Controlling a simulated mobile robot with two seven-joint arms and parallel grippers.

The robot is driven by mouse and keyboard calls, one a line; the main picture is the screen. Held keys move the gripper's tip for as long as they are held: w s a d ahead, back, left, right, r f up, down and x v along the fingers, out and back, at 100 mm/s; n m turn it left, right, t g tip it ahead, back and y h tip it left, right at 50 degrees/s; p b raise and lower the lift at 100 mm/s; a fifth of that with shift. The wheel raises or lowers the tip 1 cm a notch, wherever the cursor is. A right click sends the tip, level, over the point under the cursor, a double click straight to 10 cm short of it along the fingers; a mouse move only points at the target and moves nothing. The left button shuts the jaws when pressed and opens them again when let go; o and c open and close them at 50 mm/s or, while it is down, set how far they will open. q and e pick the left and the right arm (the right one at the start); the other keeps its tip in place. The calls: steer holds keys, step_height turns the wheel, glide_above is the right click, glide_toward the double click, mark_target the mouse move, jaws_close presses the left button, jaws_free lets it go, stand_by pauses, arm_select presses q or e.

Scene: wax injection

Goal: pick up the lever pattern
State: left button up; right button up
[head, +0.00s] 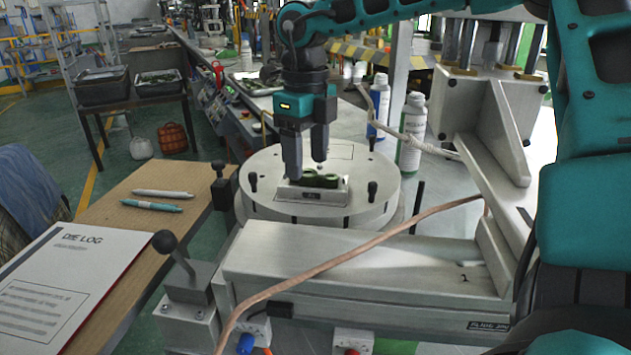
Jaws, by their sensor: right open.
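The lever pattern (322,180), a small dark green piece, lies on a light metal die block (312,194) in the middle of the round pale plate (265,200). My right gripper (306,170) comes down from above with its fingers pointing at the die block. It is open, and its fingers stand apart at the left end of the pattern. The fingers partly cover the pattern and block. I cannot tell whether a finger touches the pattern. My left gripper is out of view.
Black-knobbed pins (372,190) stand around the plate. A copper-coloured hose (355,257) crosses the grey machine bed (400,268) in front. A wooden table (115,222) at left carries a die log (62,282) and two pens (152,206).

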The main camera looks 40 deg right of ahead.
step_height(320, 180, down, 2)
steer(key=c, duration=1.1)
steer(key=shift+r, duration=0.1)
